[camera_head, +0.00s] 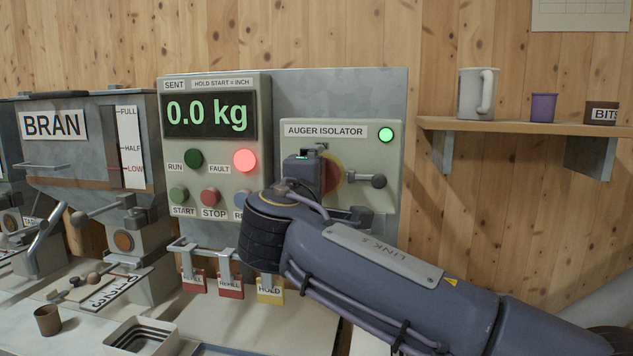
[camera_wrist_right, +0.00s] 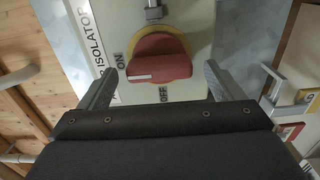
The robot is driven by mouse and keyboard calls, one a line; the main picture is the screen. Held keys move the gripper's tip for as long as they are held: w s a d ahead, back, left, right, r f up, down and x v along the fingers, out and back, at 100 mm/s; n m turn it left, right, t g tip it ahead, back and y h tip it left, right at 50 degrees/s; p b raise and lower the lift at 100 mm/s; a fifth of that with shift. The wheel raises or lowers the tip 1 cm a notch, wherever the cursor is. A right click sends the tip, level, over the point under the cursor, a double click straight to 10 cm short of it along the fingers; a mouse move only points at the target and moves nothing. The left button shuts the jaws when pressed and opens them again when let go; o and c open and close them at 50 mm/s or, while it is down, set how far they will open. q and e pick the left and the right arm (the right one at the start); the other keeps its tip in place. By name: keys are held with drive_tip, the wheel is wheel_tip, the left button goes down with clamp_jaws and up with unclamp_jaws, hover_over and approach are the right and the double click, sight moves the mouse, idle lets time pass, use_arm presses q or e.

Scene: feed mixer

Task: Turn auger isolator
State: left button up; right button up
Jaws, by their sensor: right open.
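The auger isolator (camera_head: 340,131) is a pale panel with a lit green lamp (camera_head: 386,134). Its red knob (camera_head: 330,176) on a yellow disc (camera_head: 340,172) is partly hidden by my right gripper in the head view. In the right wrist view the red knob (camera_wrist_right: 160,58) shows whole, with a white mark at its lower left. The ON label (camera_wrist_right: 121,62) is left of it and the OFF label (camera_wrist_right: 164,95) below it. My right gripper (camera_wrist_right: 159,80) is open, one finger on each side of the knob, with visible gaps. My left gripper is out of view.
The display panel (camera_head: 208,116) reads 0.0 kg, with a lit red FAULT lamp (camera_head: 245,160). Red and yellow tags (camera_head: 270,291) hang below. A shelf (camera_head: 540,127) with cups is at the right.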

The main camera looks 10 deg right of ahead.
drive_tip(key=v, duration=0.6)
drive_tip(key=shift+s, duration=0.4)
drive_tip(key=shift+a, duration=0.1)
